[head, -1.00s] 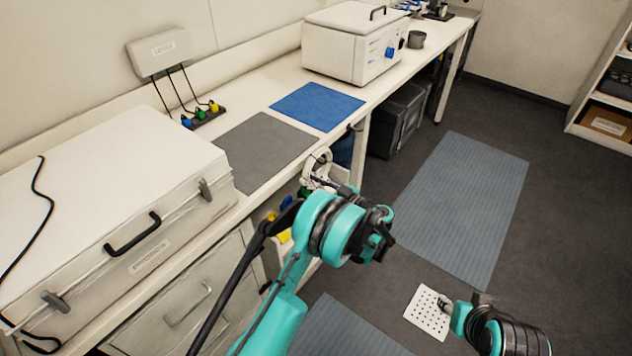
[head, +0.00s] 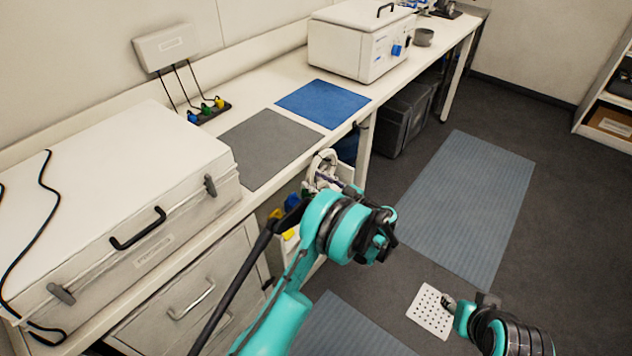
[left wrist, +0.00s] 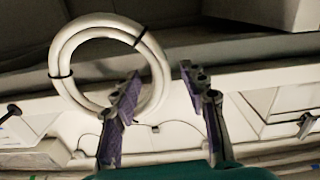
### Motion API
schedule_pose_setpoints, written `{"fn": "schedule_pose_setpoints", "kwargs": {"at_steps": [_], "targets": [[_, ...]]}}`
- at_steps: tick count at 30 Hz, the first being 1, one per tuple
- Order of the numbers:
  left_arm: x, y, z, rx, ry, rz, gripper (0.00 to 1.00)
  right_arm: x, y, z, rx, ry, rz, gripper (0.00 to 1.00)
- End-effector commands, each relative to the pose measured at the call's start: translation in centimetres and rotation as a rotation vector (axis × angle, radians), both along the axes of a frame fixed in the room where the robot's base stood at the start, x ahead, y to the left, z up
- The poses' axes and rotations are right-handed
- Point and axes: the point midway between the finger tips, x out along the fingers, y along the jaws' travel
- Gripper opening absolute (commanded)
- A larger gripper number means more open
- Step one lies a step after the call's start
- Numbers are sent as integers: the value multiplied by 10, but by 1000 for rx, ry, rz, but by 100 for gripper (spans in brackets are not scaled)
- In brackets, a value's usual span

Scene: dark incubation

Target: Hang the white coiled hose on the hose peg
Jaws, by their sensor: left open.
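The white coiled hose (head: 322,160) shows small at the bench's front edge in the head view, partly covered by my left arm. In the left wrist view it is a white ring (left wrist: 66,45) with dark ties at the upper left. My left gripper (left wrist: 160,75) is open; the ring's right side runs between its two purple-padded fingers, and the left finger overlaps the ring. I cannot tell whether they touch. A dark knob (left wrist: 12,109) at the left edge may be a peg; I cannot tell. My right gripper (head: 447,303) is small and unclear at the lower right.
The bench holds a large white case (head: 110,190), a grey mat (head: 268,150), a blue mat (head: 322,103) and a white box-shaped device (head: 360,45). A dark bin (head: 405,118) stands underneath. A white perforated plate (head: 430,312) shows near my right arm. The floor mat (head: 465,205) is clear.

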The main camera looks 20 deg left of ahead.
Motion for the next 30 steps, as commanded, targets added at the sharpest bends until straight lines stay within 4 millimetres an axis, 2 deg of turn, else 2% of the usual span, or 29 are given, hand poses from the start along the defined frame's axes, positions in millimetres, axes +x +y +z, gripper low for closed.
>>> {"fn": "schedule_pose_setpoints", "kwargs": {"at_steps": [5, 15, 18, 24, 30], "targets": [[-4, -15, 0, 0, 0, -4, 44, 0, 0, 0, 0, 0, 0, 40], [-29, -83, 0, 0, 0, -4, 44, 0, 0, 0, 0, 0, 0, 40], [-34, -98, 0, 0, 0, -3, 44, 0, 0, 0, 0, 0, 0, 40], [-40, -112, 0, 0, 0, -1, 44, 0, 0, 0, 0, 0, 0, 40], [-41, -113, 0, 1, 0, 0, 44, 0, 0, 0, 0, 0, 0, 40]]}}
